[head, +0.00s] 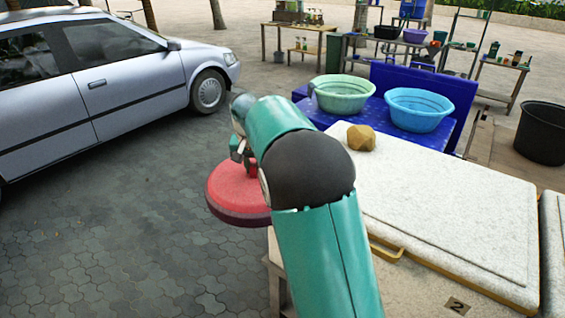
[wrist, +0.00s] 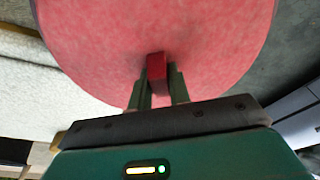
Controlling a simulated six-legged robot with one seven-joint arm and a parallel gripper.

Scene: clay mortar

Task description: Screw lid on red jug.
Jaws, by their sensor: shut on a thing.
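The red round lid (head: 232,190) is held in the air left of the white-topped table in the head view. My gripper (head: 245,158) is shut on the lid's small raised red handle. In the wrist view my gripper (wrist: 159,85) has its two fingers on either side of the dark red handle (wrist: 156,68), and the lid's pinkish red disc (wrist: 150,30) fills the upper middle. My arm hides part of the lid in the head view. I see no red jug in either view.
The white-topped table (head: 450,220) has a tan faceted lump (head: 361,138) at its back edge. Behind it, a green basin (head: 343,95) and a blue basin (head: 418,109) stand on a blue surface. A silver car (head: 100,85) is at left. Paved ground (head: 110,240) lies clear between.

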